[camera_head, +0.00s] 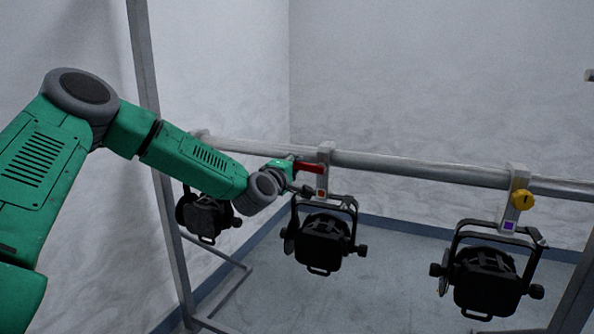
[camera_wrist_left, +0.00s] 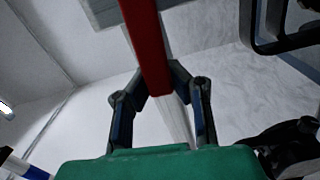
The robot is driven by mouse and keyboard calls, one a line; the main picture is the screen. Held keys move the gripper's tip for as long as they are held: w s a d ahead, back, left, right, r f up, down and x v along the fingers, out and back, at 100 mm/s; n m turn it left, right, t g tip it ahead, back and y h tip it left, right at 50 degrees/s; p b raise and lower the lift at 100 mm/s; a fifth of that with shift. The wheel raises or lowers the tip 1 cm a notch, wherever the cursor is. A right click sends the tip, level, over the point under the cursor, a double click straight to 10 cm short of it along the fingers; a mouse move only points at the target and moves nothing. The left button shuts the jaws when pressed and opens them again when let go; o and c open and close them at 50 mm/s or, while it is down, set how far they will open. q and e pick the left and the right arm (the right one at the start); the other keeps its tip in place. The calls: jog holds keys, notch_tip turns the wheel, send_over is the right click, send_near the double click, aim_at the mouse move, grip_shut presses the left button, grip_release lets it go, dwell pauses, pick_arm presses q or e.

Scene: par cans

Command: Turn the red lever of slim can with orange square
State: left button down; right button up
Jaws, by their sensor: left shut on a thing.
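The slim can with the orange square is the middle black can (camera_head: 325,241), hanging from a light grey clamp (camera_head: 323,172) on the horizontal pipe. A small orange square (camera_head: 321,194) shows on the clamp's lower part. The red lever (camera_head: 309,167) points left from the clamp, roughly level. My left gripper (camera_head: 297,189) is at the lever's left end in the head view. In the left wrist view the red lever (camera_wrist_left: 146,45) runs down between the two fingers, and my left gripper (camera_wrist_left: 158,82) is shut on its end. My right gripper is in neither view.
A black can (camera_head: 484,282) with a purple square and a yellow knob (camera_head: 522,199) hangs at the right. Another black can (camera_head: 207,217) hangs at the left, partly behind my arm. The pipe (camera_head: 420,169) spans the frame between grey posts. Open floor lies below.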

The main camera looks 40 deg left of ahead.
pick_arm(q)
jog(key=shift+a+n, duration=0.1)
jog(key=shift+n, duration=0.2)
jog(key=c, duration=1.4)
grip_release()
jog(key=v, duration=1.1)
jog(key=shift+s, duration=0.4)
jog(key=shift+f, duration=0.15)
